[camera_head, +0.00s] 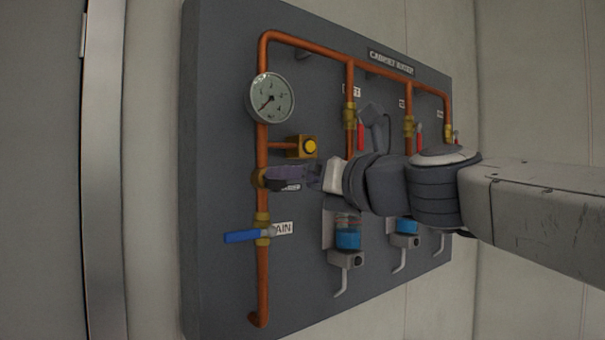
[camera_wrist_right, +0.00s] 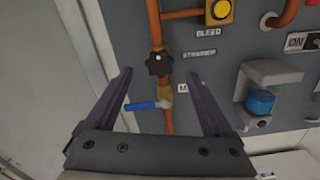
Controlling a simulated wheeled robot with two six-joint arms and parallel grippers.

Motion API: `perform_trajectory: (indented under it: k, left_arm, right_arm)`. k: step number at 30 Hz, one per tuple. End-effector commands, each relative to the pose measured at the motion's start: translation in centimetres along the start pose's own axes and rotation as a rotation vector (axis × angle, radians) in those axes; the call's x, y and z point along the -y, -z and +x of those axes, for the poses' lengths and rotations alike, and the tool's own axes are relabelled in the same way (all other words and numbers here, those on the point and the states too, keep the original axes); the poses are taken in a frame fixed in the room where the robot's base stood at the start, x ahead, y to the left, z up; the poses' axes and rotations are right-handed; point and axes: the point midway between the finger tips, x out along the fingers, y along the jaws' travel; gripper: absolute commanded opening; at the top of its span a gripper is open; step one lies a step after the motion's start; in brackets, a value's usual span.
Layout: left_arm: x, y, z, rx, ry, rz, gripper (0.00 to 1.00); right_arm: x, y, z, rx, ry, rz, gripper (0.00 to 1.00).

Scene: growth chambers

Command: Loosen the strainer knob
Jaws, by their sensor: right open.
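The strainer knob (camera_wrist_right: 158,63) is black and lobed, on the copper pipe in the right wrist view, beside the STRAINER label (camera_wrist_right: 199,53). My left gripper is in neither view.
A blue-handled main valve (camera_head: 245,236) sits below, and a yellow bleed button (camera_head: 309,146) and a pressure gauge (camera_head: 270,98) above. Cups of blue liquid (camera_head: 347,236) hang to the right on the grey panel (camera_head: 215,120). A door frame (camera_head: 103,170) stands at the left.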

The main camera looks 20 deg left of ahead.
Motion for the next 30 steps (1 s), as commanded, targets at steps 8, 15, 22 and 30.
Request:
perform_trajectory:
  k: [8, 15, 22, 30]
  left_arm:
    - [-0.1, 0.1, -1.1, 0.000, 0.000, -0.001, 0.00]
    - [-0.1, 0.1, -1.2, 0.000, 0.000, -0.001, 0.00]
    - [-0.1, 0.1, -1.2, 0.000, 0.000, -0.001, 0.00]
    - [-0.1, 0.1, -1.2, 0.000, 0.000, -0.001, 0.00]
  right_arm:
    - [0.0, -0.1, 4.3, -0.002, -0.001, 0.000, 0.87]
    - [0.0, 0.1, 5.3, -0.001, 0.000, -0.001, 0.87]
    - [0.0, 0.1, 5.2, -0.001, 0.000, -0.002, 0.68]
    - [0.0, 0.1, 5.2, -0.001, 0.001, -0.003, 0.01]
